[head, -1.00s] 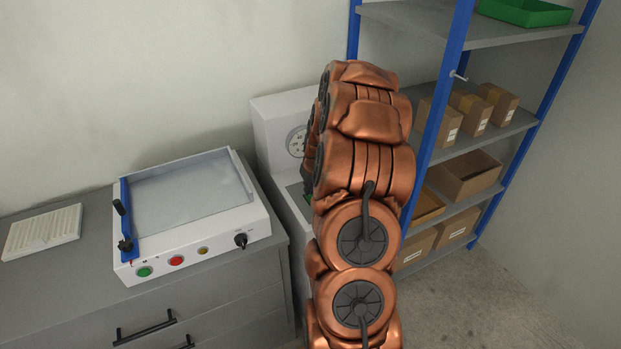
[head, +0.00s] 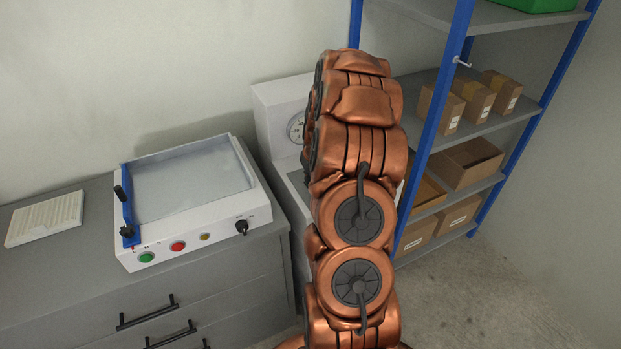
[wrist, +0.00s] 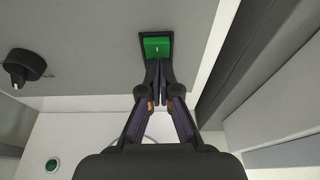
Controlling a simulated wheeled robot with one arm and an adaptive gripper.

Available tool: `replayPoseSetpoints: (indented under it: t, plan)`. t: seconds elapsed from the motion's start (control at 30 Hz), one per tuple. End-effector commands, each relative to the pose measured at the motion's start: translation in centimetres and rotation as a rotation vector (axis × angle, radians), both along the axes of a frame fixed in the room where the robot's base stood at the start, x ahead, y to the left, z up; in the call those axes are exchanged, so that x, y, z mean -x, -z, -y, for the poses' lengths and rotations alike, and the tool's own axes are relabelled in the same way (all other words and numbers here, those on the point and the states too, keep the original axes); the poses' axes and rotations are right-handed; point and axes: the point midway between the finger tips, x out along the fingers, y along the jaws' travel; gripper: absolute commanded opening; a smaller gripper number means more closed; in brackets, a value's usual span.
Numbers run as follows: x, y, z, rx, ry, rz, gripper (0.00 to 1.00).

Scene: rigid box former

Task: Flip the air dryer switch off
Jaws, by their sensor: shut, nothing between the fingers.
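The air dryer (head: 280,104) is a white cabinet with a round gauge (head: 296,127), behind and partly hidden by my copper arm in the head view. In the wrist view, a green rocker switch (wrist: 157,47) in a dark frame sits on a light grey panel. My gripper (wrist: 159,66) is shut and empty. Its fingertips are at the lower edge of the switch and overlap it in the picture; I cannot tell if they touch. The gripper is hidden behind my arm in the head view.
A black knob (wrist: 24,67) is left of the switch in the wrist view, and a green round button (wrist: 52,165) is lower left. In the head view, a white box former (head: 195,210) stands on the grey cabinet at left. A blue-framed shelf (head: 437,120) with cartons stands close right.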

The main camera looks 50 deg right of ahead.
Motion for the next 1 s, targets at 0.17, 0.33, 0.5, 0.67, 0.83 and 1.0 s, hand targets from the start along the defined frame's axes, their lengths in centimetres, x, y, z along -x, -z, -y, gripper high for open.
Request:
replayPoseSetpoints:
  t: [0.17, 0.33, 0.5, 0.67, 0.83, 1.0]
  plan:
    - [0.3, 0.4, -0.2, -0.005, -0.001, -0.006, 0.0]
    - [0.8, 0.4, -0.3, -0.006, 0.0, -0.007, 0.0]
    - [1.4, 0.3, -0.5, -0.004, -0.001, -0.006, 0.0]
    - [1.7, 0.2, -0.6, -0.004, -0.001, -0.005, 0.0]
    - [1.7, 0.1, -0.6, -0.003, -0.001, -0.004, 0.0]
    - [1.6, -0.2, -0.6, -0.002, -0.001, -0.004, 0.0]
